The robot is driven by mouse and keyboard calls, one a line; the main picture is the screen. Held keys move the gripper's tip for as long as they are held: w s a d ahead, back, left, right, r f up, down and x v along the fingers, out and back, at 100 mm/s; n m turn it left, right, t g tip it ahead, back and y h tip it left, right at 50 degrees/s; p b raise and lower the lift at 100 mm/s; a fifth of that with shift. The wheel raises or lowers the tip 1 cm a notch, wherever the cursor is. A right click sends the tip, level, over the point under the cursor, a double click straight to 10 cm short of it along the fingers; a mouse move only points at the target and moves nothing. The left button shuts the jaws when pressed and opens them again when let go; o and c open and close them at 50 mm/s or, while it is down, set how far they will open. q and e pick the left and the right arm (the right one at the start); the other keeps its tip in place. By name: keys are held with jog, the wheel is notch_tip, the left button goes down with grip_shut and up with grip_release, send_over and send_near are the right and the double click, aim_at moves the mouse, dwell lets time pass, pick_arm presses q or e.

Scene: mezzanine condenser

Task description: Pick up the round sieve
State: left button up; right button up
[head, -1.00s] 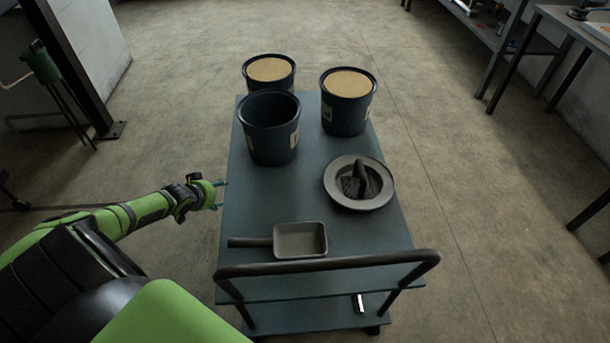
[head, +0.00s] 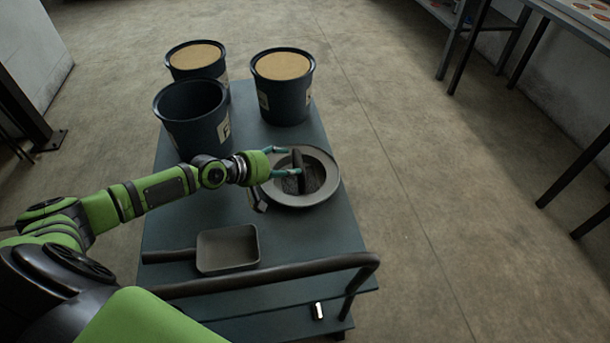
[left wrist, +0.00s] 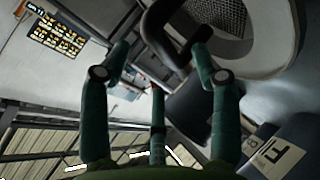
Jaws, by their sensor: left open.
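The round sieve (head: 331,172) lies on the trolley top, right of centre in the head view. It has a wide grey rim, a dark mesh centre and a dark raised handle (head: 298,162) over the mesh. In the left wrist view, part of its mesh (left wrist: 222,14) and pale rim (left wrist: 268,45) show at the top right. My left gripper (head: 289,161) is open at the left side of the handle, its fingers pointing right over the sieve. In the left wrist view, the curved handle (left wrist: 160,35) shows between the fingertips; contact cannot be told. My right gripper is not in view.
A dark open bucket (head: 195,130) stands left of the sieve. Two buckets with tan contents stand behind, one left (head: 197,70) and one right (head: 284,95). A grey scoop (head: 228,262) lies in front, near the trolley's push bar (head: 330,264).

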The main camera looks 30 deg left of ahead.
aim_at(298, 162)
pick_arm(q)
jog(key=shift+x, duration=1)
jog(key=x, duration=0.2)
jog(key=b+x, duration=0.1)
jog(key=x, duration=0.1)
jog(key=shift+w+r, duration=0.2)
jog(key=shift+w, duration=0.1)
grip_shut()
jog(key=shift+r, duration=0.1)
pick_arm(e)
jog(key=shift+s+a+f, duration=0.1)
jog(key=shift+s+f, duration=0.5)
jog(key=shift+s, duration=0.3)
